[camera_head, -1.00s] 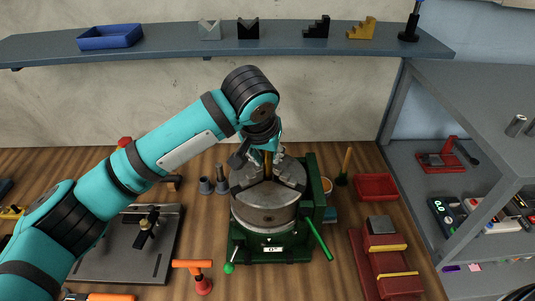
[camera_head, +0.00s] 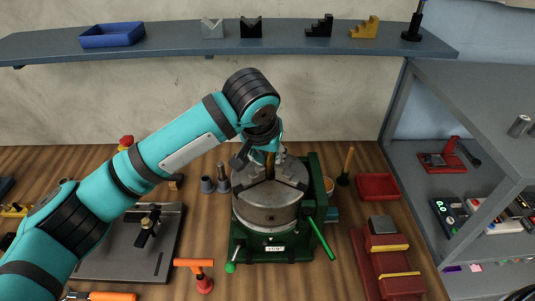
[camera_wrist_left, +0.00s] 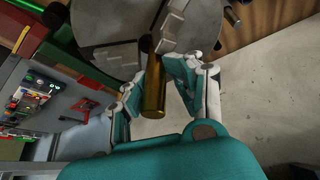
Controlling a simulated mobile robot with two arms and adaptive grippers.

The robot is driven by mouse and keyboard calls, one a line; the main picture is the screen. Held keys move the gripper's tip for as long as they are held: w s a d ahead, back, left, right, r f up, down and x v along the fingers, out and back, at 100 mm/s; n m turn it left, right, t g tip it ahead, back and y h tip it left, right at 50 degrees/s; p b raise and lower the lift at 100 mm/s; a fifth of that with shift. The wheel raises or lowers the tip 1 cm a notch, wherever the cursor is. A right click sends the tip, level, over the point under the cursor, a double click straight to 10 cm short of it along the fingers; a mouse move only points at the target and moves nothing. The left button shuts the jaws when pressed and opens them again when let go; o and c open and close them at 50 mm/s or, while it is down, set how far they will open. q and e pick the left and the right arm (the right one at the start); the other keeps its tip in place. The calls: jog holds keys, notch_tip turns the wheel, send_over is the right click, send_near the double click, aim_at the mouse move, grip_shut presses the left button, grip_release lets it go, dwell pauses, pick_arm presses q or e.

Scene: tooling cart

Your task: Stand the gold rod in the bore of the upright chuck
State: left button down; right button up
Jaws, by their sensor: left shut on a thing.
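The gold rod (camera_head: 270,166) is held upright in my left gripper (camera_head: 262,158), over the middle of the upright chuck (camera_head: 264,214). In the left wrist view my left gripper (camera_wrist_left: 154,74) has its fingers on both sides of the gold rod (camera_wrist_left: 154,95). The rod's far end reaches the centre of the chuck face (camera_wrist_left: 108,30), between the jaws. The bore is hidden by the rod and jaws, so I cannot tell whether the tip is inside it. My right gripper is out of view.
The chuck stands on a green base (camera_head: 280,255) with a green lever (camera_head: 322,240). A shelf (camera_head: 180,49) runs behind.

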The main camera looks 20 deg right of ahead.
aim_at(268, 168)
pick_arm(q)
jog(key=f, duration=0.1)
jog(key=s+f, duration=0.1)
jog(key=shift+a+f+g, duration=0.2)
jog(key=shift+f+g, duration=0.1)
jog(key=shift+f, duration=0.1)
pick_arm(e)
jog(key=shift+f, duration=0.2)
pick_arm(q)
jog(key=c, duration=1.4)
grip_release()
jog(key=o, duration=0.6)
jog(key=shift+w+d+f+y, duration=0.25)
jog(key=shift+w+d+y, duration=0.05)
jog(key=shift+w+d, duration=0.15)
jog(key=shift+c, duration=0.2)
jog(key=shift+o, duration=0.6)
jog(key=shift+s+a+r, duration=0.15)
jog(key=shift+a, duration=0.05)
jog(key=o, duration=0.4)
jog(key=shift+s+a+r, duration=0.15)
jog(key=shift+r, duration=0.1)
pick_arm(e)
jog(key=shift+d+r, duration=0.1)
pick_arm(q)
jog(key=shift+o, duration=0.2)
jog(key=shift+r, duration=0.15)
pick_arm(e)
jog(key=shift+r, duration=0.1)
